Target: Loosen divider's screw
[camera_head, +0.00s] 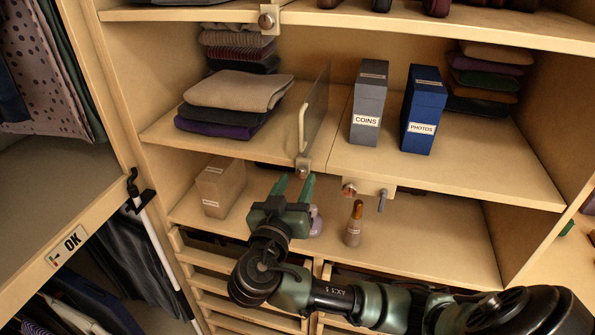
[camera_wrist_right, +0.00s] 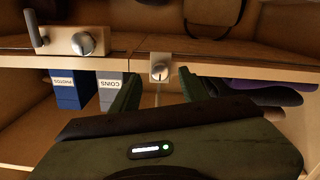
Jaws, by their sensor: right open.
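The divider (camera_head: 317,112) is a thin upright panel on the middle shelf, with a pale handle along its front edge. Its metal clamp and round screw (camera_head: 303,173) sit at the shelf's front edge. The screw also shows in the right wrist view (camera_wrist_right: 160,72), with a dark slot on its face. My right gripper (camera_head: 295,180) is open and empty just below and in front of the screw. In the wrist view its two fingers (camera_wrist_right: 160,87) stand on either side of the screw, apart from it. My left gripper is not in view.
A second bracket with a round knob (camera_head: 349,189) and a peg (camera_head: 382,200) is close on the right. A grey COINS box (camera_head: 368,100) and blue PHOTOS box (camera_head: 424,108) stand on the shelf. Folded clothes (camera_head: 237,91) lie left. A small bottle (camera_head: 354,225) stands below.

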